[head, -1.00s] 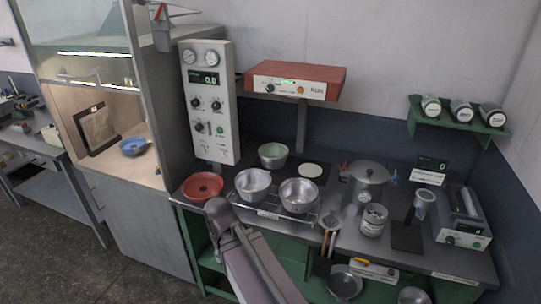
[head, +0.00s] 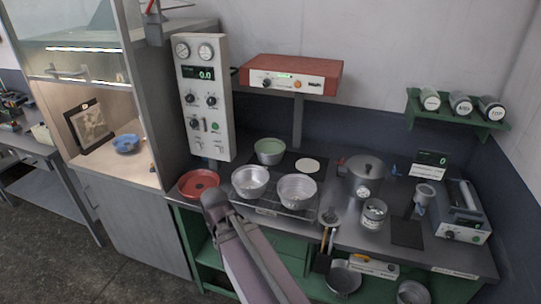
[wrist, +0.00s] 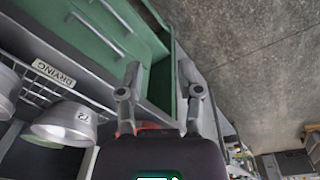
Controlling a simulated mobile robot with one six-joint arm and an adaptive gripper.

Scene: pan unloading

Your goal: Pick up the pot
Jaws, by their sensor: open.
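A grey metal pot with a lid (head: 366,178) stands on the counter right of centre in the head view. Two open silver pots, a left one (head: 250,182) and a right one (head: 297,190), sit on the wire rack at the counter's front. A pale green pot (head: 270,151) stands behind them. In the wrist view a silver pot with a small label (wrist: 66,124) shows at the lower left on the rack marked DRYING. My gripper (wrist: 160,95) is open, its two fingers apart with nothing between them. In the head view my arm reaches up near the rack's left front.
A red dish (head: 199,183) lies left of the rack. A jar (head: 374,213) and a scale-like device (head: 463,212) stand to the right. Pans lie on the lower shelf (head: 345,278). A red-topped unit (head: 292,76) overhangs the back. Green drawers (wrist: 105,30) face my gripper.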

